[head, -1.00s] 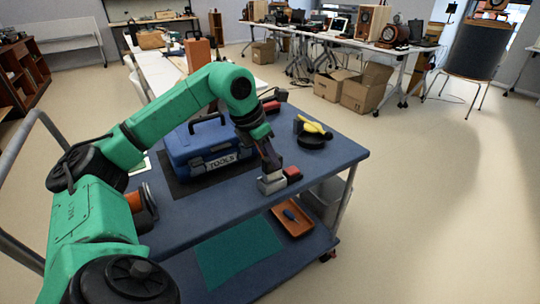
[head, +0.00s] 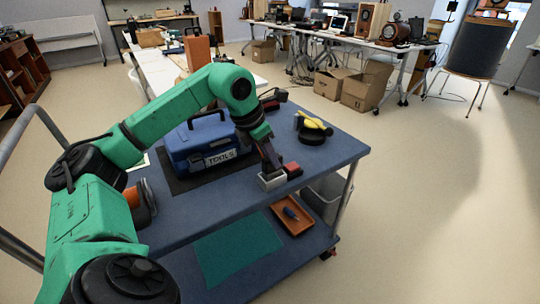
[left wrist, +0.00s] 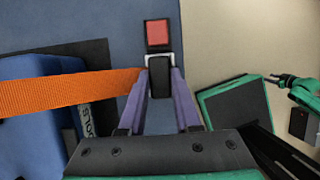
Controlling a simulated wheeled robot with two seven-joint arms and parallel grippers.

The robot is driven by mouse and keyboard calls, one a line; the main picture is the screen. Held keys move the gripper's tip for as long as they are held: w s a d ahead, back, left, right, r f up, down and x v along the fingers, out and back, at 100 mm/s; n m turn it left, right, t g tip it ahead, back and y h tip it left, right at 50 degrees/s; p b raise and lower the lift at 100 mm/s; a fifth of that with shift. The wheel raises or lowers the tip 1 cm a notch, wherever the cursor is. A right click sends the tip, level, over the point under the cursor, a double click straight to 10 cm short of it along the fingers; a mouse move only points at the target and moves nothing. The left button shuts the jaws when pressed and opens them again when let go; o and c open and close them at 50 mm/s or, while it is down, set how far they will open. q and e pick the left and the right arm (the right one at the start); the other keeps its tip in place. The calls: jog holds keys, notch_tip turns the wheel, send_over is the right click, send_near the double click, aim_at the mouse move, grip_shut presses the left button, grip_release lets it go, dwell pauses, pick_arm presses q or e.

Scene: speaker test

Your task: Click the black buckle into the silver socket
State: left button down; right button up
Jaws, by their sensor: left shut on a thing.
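My left gripper (head: 272,163) reaches down to the silver socket (head: 271,182), a light box near the cart's right edge with a red block (head: 293,170) beside it. In the left wrist view the gripper's purple fingers (left wrist: 160,88) are shut on the black buckle (left wrist: 160,79). An orange strap (left wrist: 70,94) runs left from the buckle. The buckle's front end overlaps the silver socket's rim (left wrist: 149,60), with the red block (left wrist: 158,32) beyond. I cannot tell how deep the buckle sits. In the head view the gripper hides the buckle. A small green arm, apparently my right, shows at the wrist view's right edge; its gripper is unclear.
A blue toolbox (head: 205,141) stands on a dark mat left of the socket. A black round object (head: 314,136) with something yellow on top lies behind it. The lower shelf holds an orange tray (head: 280,217) and a teal mat (head: 238,250). Open floor lies right of the cart.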

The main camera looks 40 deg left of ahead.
pick_arm(q)
jog(key=shift+f+b, duration=0.4)
jog(key=shift+f, duration=0.15)
dwell(0.4)
jog(key=c, duration=0.5)
grip_release()
notch_tip(320, 180, up, 8)
jog(key=p, duration=0.8)
jog(key=shift+r, duration=0.15)
